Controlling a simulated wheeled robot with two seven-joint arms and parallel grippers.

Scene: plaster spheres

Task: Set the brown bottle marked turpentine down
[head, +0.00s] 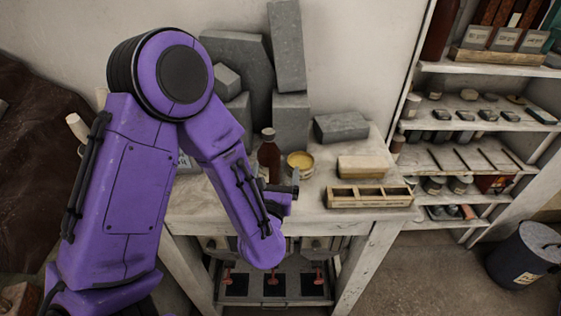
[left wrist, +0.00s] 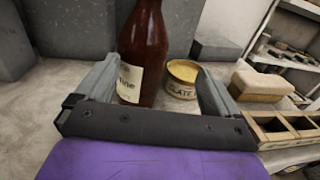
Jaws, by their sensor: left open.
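The brown bottle (head: 268,152) stands upright on the worktable (head: 310,221), and its lower part is hidden by my gripper in the head view. In the left wrist view the bottle (left wrist: 146,45) shows a pale label, of which only the ending "ine" can be read. My left gripper (head: 281,182) is at the near side of the bottle. In the left wrist view its two fingers (left wrist: 157,88) are open, one on each side of the bottle, with a clear gap on the right. My right gripper is not in view.
A tin (head: 300,163) with yellow contents stands close right of the bottle. A pale block (head: 360,168) and a wooden divided tray (head: 370,196) lie further right. Grey blocks (head: 289,130) stand behind. Shelves (head: 470,115) and a dark bin (head: 523,257) are at the right.

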